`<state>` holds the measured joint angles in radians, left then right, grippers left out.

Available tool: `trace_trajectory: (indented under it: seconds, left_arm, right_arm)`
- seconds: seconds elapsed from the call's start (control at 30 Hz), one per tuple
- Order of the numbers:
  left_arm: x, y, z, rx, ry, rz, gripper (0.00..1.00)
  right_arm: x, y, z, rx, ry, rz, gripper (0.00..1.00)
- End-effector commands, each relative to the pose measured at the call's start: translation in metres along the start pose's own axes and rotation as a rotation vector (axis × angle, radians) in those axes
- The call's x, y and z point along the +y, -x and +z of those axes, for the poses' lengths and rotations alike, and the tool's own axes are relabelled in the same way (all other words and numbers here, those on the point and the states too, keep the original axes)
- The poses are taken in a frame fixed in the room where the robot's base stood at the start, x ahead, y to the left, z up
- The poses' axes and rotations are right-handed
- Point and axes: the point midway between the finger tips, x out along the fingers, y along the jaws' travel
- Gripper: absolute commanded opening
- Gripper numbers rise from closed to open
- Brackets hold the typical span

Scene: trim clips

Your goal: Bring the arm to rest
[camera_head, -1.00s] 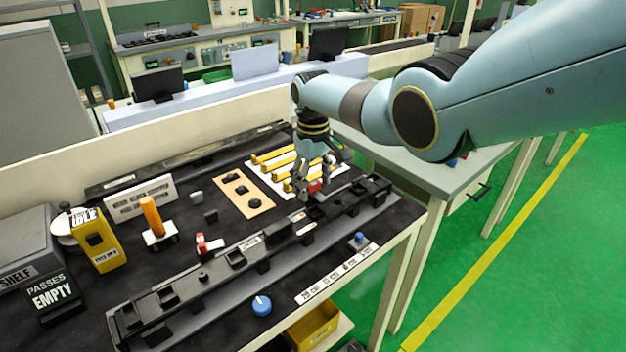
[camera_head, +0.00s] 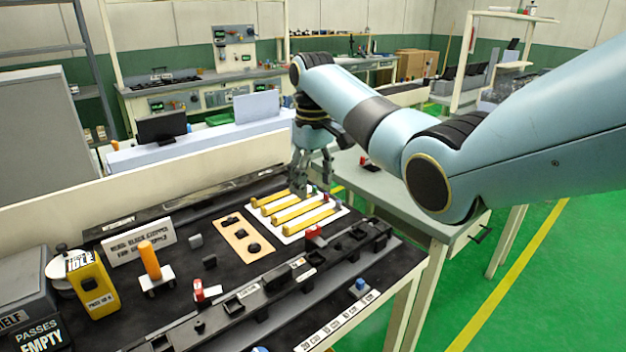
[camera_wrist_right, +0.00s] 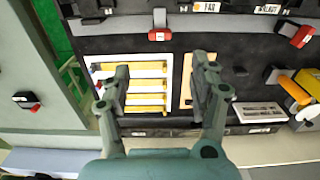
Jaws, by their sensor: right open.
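My right gripper (camera_head: 314,186) hangs from my blue arm above the black bench. Its fingers point down, spread apart, with nothing between them. In the right wrist view the open fingers (camera_wrist_right: 161,68) reach over a white sheet (camera_wrist_right: 101,70) with yellow bars (camera_wrist_right: 148,84). In the head view these yellow bars (camera_head: 300,217) lie on the white sheet (camera_head: 338,212), just below and in front of the gripper. A red clip (camera_head: 314,232) sits at the black slotted rail (camera_head: 341,247), clear of the gripper; the wrist view also shows it (camera_wrist_right: 160,35). My left gripper is out of view.
A tan board with black pieces (camera_head: 240,238), an orange-handled tool (camera_head: 150,262), a yellow box (camera_head: 92,288) and a white sign (camera_head: 139,240) stand on the bench to the left. A grey side table (camera_head: 385,190) lies to the right, with green floor (camera_head: 560,270) beyond.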

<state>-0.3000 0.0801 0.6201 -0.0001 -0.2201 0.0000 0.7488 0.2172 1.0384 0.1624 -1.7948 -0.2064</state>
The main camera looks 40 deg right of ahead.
Motion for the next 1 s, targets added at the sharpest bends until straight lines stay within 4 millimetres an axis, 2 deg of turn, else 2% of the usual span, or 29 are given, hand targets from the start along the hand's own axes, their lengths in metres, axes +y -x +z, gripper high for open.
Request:
trace_trajectory:
  seconds: [0.4,0.47,0.57,0.67,0.77,0.8,0.9,1.0]
  left_arm:
    - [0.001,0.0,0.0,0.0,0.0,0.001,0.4]
    - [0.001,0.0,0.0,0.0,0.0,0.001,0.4]
    - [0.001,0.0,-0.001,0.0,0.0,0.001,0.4]
    - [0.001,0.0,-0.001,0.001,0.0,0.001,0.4]
    - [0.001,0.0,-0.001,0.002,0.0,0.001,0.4]
    - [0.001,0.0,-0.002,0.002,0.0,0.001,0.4]
    - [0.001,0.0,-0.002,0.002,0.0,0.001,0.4]
    - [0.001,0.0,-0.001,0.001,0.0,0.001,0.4]
  right_arm:
    - [0.0,-0.001,0.0,0.001,0.0,0.001,0.62]
    - [-0.002,-0.006,0.004,0.003,0.002,0.005,0.62]
    - [-0.008,-0.027,0.021,0.016,0.007,0.024,0.62]
    - [-0.022,-0.058,0.057,0.044,0.016,0.055,0.62]
    - [-0.04,-0.084,0.107,0.09,0.023,0.084,0.62]
    - [-0.049,-0.09,0.129,0.109,0.025,0.092,0.62]
    - [-0.067,-0.096,0.179,0.157,0.026,0.105,0.62]
    - [-0.08,-0.092,0.218,0.193,0.023,0.11,0.62]
